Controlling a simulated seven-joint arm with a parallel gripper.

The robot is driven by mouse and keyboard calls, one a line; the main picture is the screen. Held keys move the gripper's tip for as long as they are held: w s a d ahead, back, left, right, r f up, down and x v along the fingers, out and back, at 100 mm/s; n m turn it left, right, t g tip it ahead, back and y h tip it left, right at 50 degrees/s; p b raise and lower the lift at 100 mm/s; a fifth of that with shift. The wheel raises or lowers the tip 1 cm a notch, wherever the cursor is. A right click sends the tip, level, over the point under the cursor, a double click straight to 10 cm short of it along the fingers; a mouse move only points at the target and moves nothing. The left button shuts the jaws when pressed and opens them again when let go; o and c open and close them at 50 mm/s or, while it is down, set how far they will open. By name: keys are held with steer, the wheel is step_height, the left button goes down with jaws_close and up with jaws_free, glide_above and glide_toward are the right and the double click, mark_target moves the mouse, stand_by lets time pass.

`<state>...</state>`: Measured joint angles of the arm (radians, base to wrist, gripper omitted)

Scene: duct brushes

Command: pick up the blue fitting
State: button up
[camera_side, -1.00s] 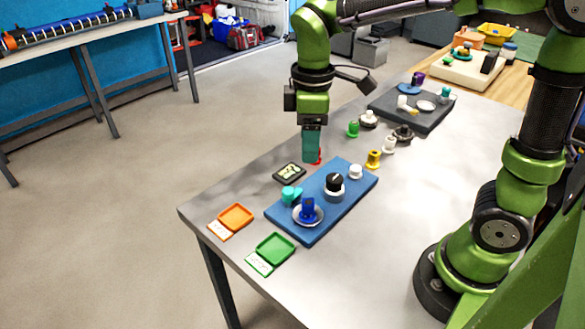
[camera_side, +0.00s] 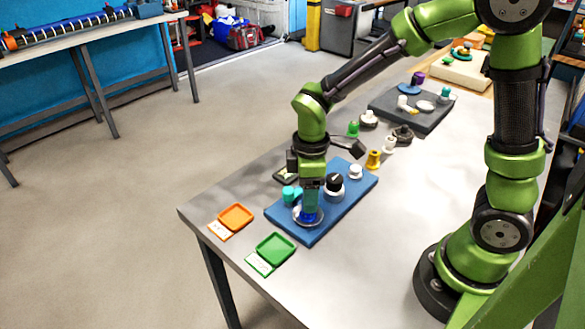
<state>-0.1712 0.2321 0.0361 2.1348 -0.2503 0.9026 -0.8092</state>
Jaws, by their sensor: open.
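The blue fitting (camera_side: 308,217) sits on a pale round base on the blue board (camera_side: 343,211), at the board's near left end. My gripper (camera_side: 309,205) points down right over the fitting and hides its upper part. The jaws are open. I cannot tell whether the fingers are around the fitting or just above it.
On the blue board stand a teal fitting (camera_side: 290,194), a black knob (camera_side: 334,183) and a white fitting (camera_side: 355,172). An orange tray (camera_side: 236,216) and a green tray (camera_side: 274,249) lie to the left. The table's right front is clear.

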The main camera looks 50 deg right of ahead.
step_height(320, 180, down, 4)
steer(key=shift+w+d+r, duration=0.1)
steer(key=shift+d+r, duration=0.05)
steer(key=shift+r, duration=0.1)
jaws_close()
